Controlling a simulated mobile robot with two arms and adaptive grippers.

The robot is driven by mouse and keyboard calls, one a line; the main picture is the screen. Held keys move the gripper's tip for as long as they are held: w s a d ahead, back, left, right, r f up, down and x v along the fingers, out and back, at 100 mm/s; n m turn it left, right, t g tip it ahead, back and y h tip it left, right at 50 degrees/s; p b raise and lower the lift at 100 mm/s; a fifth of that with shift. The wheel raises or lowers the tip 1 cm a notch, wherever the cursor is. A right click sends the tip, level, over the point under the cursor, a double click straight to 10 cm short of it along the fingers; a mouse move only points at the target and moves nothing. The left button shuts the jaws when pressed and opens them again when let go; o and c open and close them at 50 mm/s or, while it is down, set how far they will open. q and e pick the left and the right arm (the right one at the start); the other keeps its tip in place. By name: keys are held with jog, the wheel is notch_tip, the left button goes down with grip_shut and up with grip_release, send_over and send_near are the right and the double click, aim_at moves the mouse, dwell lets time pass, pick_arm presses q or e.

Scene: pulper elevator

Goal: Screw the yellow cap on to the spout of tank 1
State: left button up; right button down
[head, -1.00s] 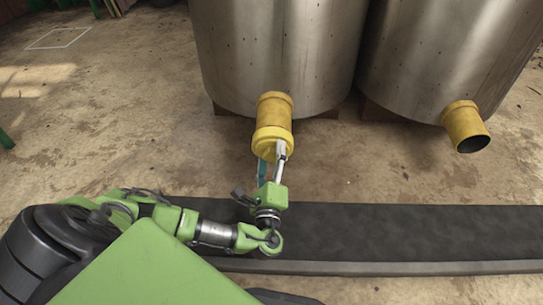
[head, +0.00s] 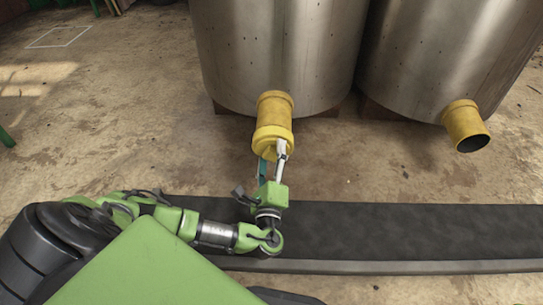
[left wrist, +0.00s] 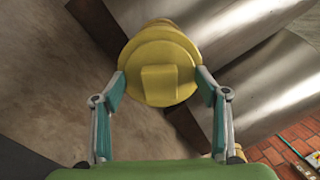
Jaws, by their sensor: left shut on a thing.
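The yellow cap (head: 272,140) sits at the open end of the yellow spout (head: 274,108) of the left steel tank (head: 275,50). My left gripper (head: 273,153) is shut on the cap, with its fingers at the cap's near side. In the left wrist view the round cap (left wrist: 158,72) faces the camera, with a raised square block in its middle. The fingers of my left gripper (left wrist: 160,84) touch the cap's rim on both sides. The cap hides the spout's mouth, and I cannot tell how far it is threaded. My right gripper is not in view.
A second steel tank (head: 450,55) stands to the right, with an open yellow spout (head: 466,126). A dark belt-like strip (head: 400,230) with a grey edge runs across the floor below my left gripper. Bare concrete floor (head: 110,130) lies to the left.

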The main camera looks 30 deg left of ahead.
pick_arm(q)
jog(key=shift+x, duration=1.7)
dwell(0.6)
